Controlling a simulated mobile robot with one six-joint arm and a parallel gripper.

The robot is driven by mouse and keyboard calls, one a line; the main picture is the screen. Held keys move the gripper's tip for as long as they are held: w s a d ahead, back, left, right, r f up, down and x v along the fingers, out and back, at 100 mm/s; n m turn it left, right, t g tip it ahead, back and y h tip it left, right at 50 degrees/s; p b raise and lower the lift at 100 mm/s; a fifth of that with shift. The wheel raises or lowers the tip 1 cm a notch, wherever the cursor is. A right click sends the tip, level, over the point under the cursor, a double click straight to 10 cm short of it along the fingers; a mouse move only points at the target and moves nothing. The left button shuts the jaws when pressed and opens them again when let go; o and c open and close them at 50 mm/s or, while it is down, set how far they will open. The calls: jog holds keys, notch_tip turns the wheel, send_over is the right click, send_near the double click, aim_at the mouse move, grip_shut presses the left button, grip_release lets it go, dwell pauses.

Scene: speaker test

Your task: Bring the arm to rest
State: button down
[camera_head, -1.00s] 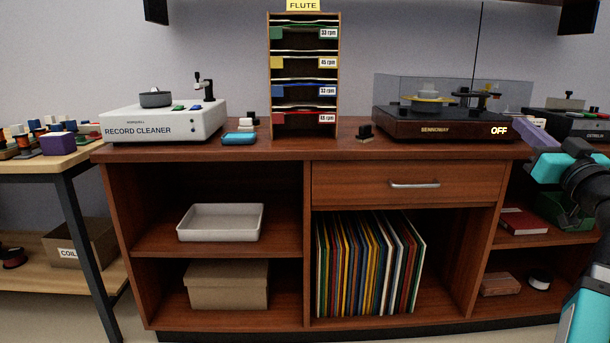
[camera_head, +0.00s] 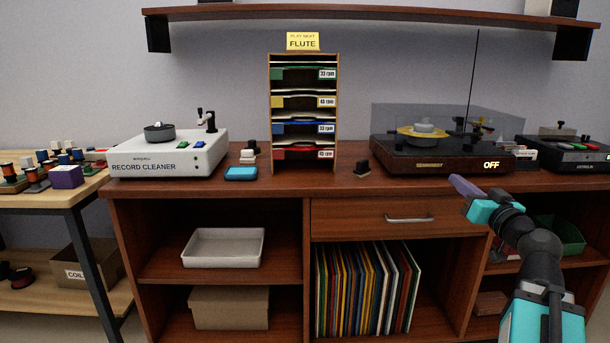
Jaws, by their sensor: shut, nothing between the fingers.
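My gripper (camera_head: 462,184) is at the right, at the end of my teal and black arm. Its purple-grey fingers point up and left, in front of the cabinet's top edge below the turntable. The fingers are together and nothing shows between them. My arm comes up from the bottom right corner and hides part of the cabinet's right shelves.
The wooden cabinet (camera_head: 330,184) carries a record cleaner (camera_head: 170,152), a sleeve rack (camera_head: 303,115), and a turntable (camera_head: 440,160) marked OFF. A wall shelf (camera_head: 360,14) hangs above. A side table (camera_head: 30,200) with several small parts stands at left. The drawer (camera_head: 400,217) is shut.

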jog(key=w+a+f+n+g+y+p, duration=0.1)
jog(key=w+a+f+g+p, duration=0.2)
jog(key=a+f+p, duration=0.4)
jog(key=w+a+f+g+y+p, duration=0.1)
jog(key=w+a+f+g+p, duration=0.15)
jog(key=a+f+p, duration=0.45)
jog(key=s+a+f+n+g+p, duration=0.1)
jog(key=s+a+f+g+p, duration=0.3)
jog(key=f, duration=0.5)
jog(key=s+a+f+g+p, duration=0.35)
jog(key=s+a+f, duration=0.2)
jog(key=f, duration=0.35)
jog(key=s+a+f+g+p, duration=0.3)
jog(key=s+f+p, duration=0.25)
jog(key=s, duration=0.45)
jog(key=s+a+f+g+p, duration=0.35)
jog(key=s+f, duration=0.35)
jog(key=s, duration=0.3)
jog(key=s+d+f+m+g+h+p, duration=0.1)
jog(key=s+d, duration=0.3)
jog(key=s, duration=0.4)
jog(key=s+d+f+m+g+h+p, duration=0.1)
jog(key=s+d+g+h, duration=0.3)
jog(key=s, duration=0.4)
jog(key=shift+s+d+f, duration=0.35)
jog(key=shift+d+f, duration=0.05)
jog(key=shift+f, duration=0.25)
